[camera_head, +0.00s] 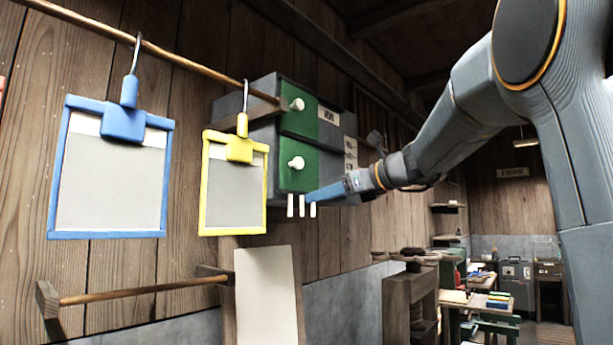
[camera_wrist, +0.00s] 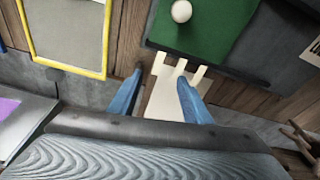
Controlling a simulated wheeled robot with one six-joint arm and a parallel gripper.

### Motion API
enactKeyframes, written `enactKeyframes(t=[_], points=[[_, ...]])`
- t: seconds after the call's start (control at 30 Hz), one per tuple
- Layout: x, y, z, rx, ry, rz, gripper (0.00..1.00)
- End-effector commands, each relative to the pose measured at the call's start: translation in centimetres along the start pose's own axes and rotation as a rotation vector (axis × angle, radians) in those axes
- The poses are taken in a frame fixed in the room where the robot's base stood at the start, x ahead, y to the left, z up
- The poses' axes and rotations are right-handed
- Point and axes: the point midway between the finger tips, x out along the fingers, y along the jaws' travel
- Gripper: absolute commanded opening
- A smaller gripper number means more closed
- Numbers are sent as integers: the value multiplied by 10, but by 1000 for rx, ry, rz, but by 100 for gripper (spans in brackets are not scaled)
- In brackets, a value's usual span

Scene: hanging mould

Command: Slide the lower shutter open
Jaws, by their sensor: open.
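The lower shutter (camera_head: 296,182) is a green panel on the grey wall cabinet (camera_head: 262,92), with a round white knob (camera_head: 297,163). In the wrist view the green panel (camera_wrist: 215,30) is at the top, with the white knob (camera_wrist: 181,11) at the edge. My gripper (camera_head: 309,198) is just below and in front of the panel's lower edge. In the wrist view its blue fingers (camera_wrist: 160,78) are apart, with no knob between them. The knob is beyond the fingertips. I cannot tell whether the fingers touch anything.
An upper green shutter (camera_head: 300,122) with a white knob is above. Short white prongs (camera_head: 290,206) hang under the cabinet, close to my fingers. Yellow (camera_head: 204,185) and blue (camera_head: 168,180) frames hang from a wooden rail at left. A pale board (camera_head: 267,295) stands below.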

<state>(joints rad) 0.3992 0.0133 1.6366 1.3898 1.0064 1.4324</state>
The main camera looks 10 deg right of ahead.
Motion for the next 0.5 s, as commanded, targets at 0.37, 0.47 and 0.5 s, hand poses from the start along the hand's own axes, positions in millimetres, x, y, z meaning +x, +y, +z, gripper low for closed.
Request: enactKeyframes(t=[0.37, 0.47, 0.5], points=[[-20, -18, 93, 171, -199, 5, 44], [-5, -18, 96, 169, -198, 5, 44], [1, -18, 97, 169, -197, 5, 44]])
